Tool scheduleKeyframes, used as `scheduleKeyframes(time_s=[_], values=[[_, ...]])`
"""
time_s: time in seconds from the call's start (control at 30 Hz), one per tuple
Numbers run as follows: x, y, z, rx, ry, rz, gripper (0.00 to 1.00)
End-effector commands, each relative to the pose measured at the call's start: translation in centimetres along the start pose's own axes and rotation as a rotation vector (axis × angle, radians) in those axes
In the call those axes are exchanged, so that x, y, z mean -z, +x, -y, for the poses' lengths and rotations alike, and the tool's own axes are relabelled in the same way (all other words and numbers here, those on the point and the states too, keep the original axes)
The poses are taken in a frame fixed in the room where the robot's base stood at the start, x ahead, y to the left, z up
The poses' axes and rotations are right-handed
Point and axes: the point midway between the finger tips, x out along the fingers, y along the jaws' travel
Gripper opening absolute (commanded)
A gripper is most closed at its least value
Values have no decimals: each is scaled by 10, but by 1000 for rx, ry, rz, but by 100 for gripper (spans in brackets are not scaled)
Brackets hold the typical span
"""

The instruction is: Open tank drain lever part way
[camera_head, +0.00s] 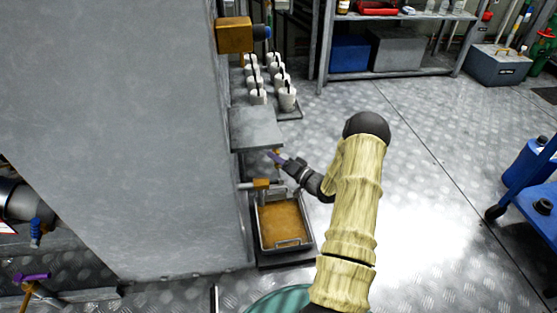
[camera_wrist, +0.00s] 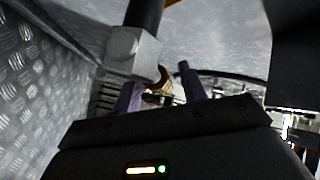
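The big grey tank (camera_head: 130,110) fills the left of the head view. A brass drain valve (camera_head: 262,185) sticks out low on its right side, above a tray. My gripper (camera_head: 276,157) is close above and to the right of the valve. Its purple fingers stand apart in the wrist view (camera_wrist: 160,90). A brass piece (camera_wrist: 160,80) shows between and beyond them; I cannot tell whether they touch it. A grey block with a black rod (camera_wrist: 135,48) is close by at upper left. The drain lever is not clearly made out.
A metal tray of amber liquid (camera_head: 282,222) sits below the valve. A grey shelf (camera_head: 256,128) juts out just above my gripper. White cups (camera_head: 288,98) stand behind it. A blue cart (camera_head: 535,200) is at right; the floor between is clear.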

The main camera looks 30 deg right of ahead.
Motion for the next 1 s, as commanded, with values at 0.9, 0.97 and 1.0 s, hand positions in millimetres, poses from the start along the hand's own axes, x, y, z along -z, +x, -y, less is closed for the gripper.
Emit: scheduleKeyframes(time_s=[0.9,0.97,1.0], values=[[1,-125,2,-3,4,0,42],[1,-137,2,-3,3,0,42],[1,-145,2,-3,3,0,42]])
